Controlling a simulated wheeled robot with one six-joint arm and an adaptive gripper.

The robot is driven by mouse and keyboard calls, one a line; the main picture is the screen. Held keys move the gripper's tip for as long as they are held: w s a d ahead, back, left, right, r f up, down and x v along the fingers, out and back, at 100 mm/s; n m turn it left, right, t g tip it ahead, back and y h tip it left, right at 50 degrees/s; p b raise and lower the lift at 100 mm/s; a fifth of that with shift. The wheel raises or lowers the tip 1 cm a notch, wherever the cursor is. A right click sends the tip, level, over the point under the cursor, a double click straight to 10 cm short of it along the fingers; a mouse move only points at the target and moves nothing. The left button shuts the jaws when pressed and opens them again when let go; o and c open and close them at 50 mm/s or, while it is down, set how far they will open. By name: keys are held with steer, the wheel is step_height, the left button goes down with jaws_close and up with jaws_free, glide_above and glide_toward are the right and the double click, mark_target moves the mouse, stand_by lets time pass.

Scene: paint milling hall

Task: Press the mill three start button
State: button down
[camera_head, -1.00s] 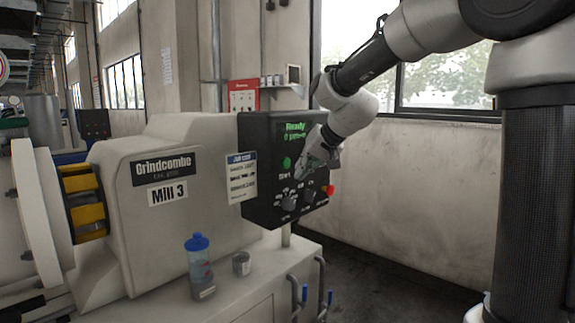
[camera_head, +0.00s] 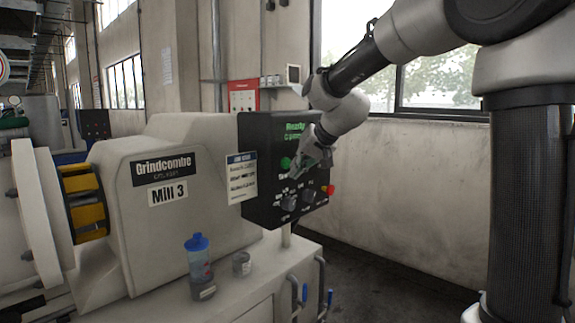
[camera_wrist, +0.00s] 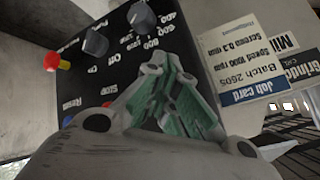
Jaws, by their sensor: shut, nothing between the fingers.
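The green start button (camera_head: 285,163) sits on the left part of the black control panel (camera_head: 258,140) of the mill marked Mill 3 (camera_head: 168,192). Green text above it reads "Ready". My gripper (camera_head: 296,174) is shut and empty, in front of the panel, with its tips just right of and slightly below the green button in the head view. I cannot tell whether the tips touch the panel. In the wrist view my gripper (camera_wrist: 176,75) points at the panel, which appears upside down, and the start button is hidden there.
Two dark knobs (camera_head: 289,202) and a red button (camera_head: 328,190) sit low on the panel. A job card (camera_head: 241,177) is fixed left of the panel. A blue-capped bottle (camera_head: 198,265) and a small grey cup (camera_head: 241,264) stand on the ledge below.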

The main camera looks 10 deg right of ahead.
stand_by(0.8)
steer(key=shift+w+a, duration=0.25)
steer(key=shift+w, duration=0.05)
steer(key=shift+w+a, duration=0.25)
steer(key=shift+w, duration=0.15)
stand_by(0.7)
steer(key=shift+s, duration=0.1)
steer(key=shift+s+d, duration=0.5)
steer(key=shift+s, duration=0.1)
steer(key=shift+s+d, duration=0.75)
steer(key=shift+s, duration=0.3)
steer(key=shift+s+d, duration=0.7)
steer(key=shift+s, duration=0.3)
